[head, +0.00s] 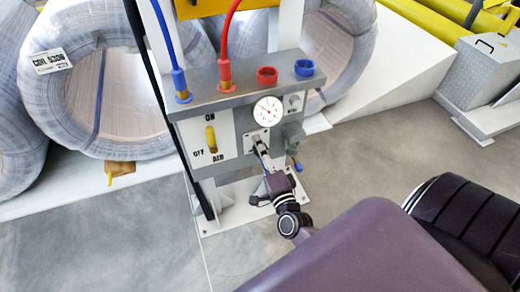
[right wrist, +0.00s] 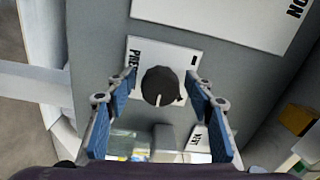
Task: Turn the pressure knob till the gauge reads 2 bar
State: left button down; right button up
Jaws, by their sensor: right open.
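The round white pressure gauge (head: 266,111) sits on the front of the grey control panel (head: 228,130). Its thin needle shows, but the scale is too small to read. In the right wrist view the dark round pressure knob (right wrist: 160,86) has a pale pointer mark toward the bottom of the picture. It stands on a white plate (right wrist: 147,48) with partly hidden lettering. My right gripper (head: 261,148) is at the panel below the gauge and hides the knob in the head view. Its blue-padded fingers (right wrist: 160,80) are open, one on each side of the knob, with gaps visible. My left gripper is not in view.
A yellow air lever (head: 211,139) stands left of the gauge. Blue (head: 180,84) and red (head: 225,72) hoses plug into the panel top, beside red (head: 266,75) and blue (head: 304,68) ports. A grey fitting (head: 292,134) juts out right of my gripper. Wrapped coils (head: 60,105) stand behind.

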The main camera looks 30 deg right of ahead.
jog(key=v, duration=1.2)
dwell(0.3)
